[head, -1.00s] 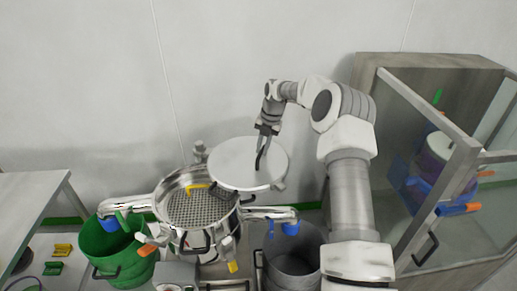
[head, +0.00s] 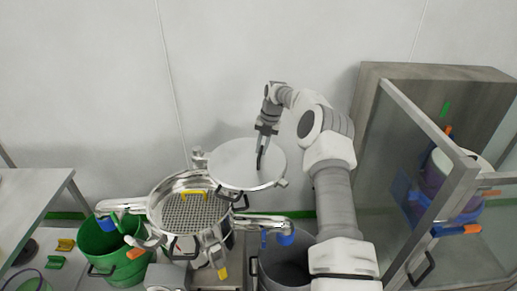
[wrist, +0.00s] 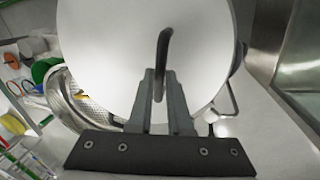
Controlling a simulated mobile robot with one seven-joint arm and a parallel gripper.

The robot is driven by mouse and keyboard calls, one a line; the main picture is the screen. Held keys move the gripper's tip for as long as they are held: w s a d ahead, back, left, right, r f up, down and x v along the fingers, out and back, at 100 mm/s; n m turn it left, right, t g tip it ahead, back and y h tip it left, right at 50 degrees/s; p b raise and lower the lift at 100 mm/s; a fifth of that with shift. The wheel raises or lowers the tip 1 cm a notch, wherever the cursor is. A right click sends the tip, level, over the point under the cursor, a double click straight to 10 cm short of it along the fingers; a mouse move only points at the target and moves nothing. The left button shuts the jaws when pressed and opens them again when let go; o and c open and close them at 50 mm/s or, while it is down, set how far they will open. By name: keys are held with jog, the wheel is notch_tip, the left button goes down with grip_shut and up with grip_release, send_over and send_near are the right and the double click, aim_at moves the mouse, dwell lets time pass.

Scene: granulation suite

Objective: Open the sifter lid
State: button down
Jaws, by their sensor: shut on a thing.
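The sifter (head: 166,232) is a round steel body with a mesh screen showing in its open top. Its lid (head: 232,160), a pale round plate, is swung aside to the right and back, overlapping only the sifter's far-right rim. My gripper (head: 261,152) is shut on the lid's dark bar handle (head: 260,163). In the wrist view the lid (wrist: 110,50) fills the middle, and the handle (wrist: 163,45) runs down between my fingers (wrist: 160,88). A yellow handle (head: 194,195) lies at the screen's far side.
A green bucket (head: 92,240) stands left of the sifter and a grey bin (head: 283,268) to its right. A glass-doored cabinet (head: 410,90) with its door open is at the right. A table (head: 30,190) stands at the left.

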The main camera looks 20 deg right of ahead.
jog(key=shift+w+d, duration=0.2)
jog(key=shift+w, duration=0.15)
dwell(0.4)
jog(key=c, duration=0.8)
grip_release()
jog(key=shift+c, duration=0.2)
jog(key=d+r, duration=0.1)
jog(key=r, duration=0.7)
jog(key=s+d+r+p, duration=0.1)
jog(key=d+r, duration=0.1)
jog(key=r, duration=0.7)
jog(key=shift+s, duration=0.3)
